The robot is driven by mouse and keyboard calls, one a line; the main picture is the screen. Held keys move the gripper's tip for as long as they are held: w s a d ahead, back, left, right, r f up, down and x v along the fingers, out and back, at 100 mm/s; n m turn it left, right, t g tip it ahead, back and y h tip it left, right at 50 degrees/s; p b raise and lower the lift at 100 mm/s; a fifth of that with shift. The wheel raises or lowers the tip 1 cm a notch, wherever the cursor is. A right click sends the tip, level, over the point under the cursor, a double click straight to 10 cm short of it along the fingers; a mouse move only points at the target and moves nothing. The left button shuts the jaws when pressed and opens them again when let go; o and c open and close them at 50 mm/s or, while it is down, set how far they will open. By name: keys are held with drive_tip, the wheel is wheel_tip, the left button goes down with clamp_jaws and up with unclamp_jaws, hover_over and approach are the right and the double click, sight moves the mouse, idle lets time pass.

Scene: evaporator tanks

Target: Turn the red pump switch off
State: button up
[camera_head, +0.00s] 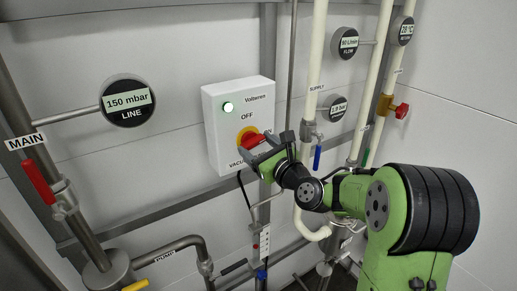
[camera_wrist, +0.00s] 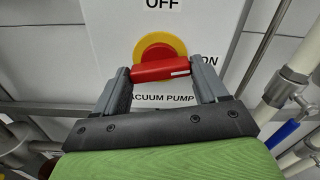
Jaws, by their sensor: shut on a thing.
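The red pump switch (camera_head: 254,141) is a red handle on a yellow disc, on the front of a white box (camera_head: 219,108) labelled for the vacuum pump. In the wrist view the red handle (camera_wrist: 161,70) lies roughly level across the yellow disc (camera_wrist: 160,46), with its white mark at the right end. OFF is printed above the switch and ON to its right. A green lamp on the box is lit. My gripper (camera_head: 263,150) is shut on the red handle; in the wrist view its two grey fingers (camera_wrist: 161,82) press on the handle's two ends.
A red-handled MAIN valve (camera_head: 39,185) is on the left pipe by a 150 mbar gauge (camera_head: 128,101). Cream pipes with a blue-handled valve (camera_head: 317,157) and more gauges stand close right of the box. A yellow handle (camera_head: 136,286) is low at left.

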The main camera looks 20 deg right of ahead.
drive_tip(key=n+b, duration=0.2)
drive_tip(key=n, duration=0.2)
drive_tip(key=shift+f+n, duration=0.15)
drive_tip(key=shift+n, duration=0.15)
drive_tip(key=n+b, duration=0.2)
drive_tip(key=n, duration=0.1)
drive_tip(key=shift+n+b, duration=0.3)
drive_tip(key=shift+n, duration=0.1)
drive_tip(key=n+b, duration=0.2)
drive_tip(key=n, duration=0.1)
drive_tip(key=shift+b, duration=0.35)
drive_tip(key=shift+n+b, duration=1.35)
drive_tip(key=shift+n, duration=0.65)
drive_tip(key=o, duration=1.1)
drive_tip(key=shift+c, duration=0.2)
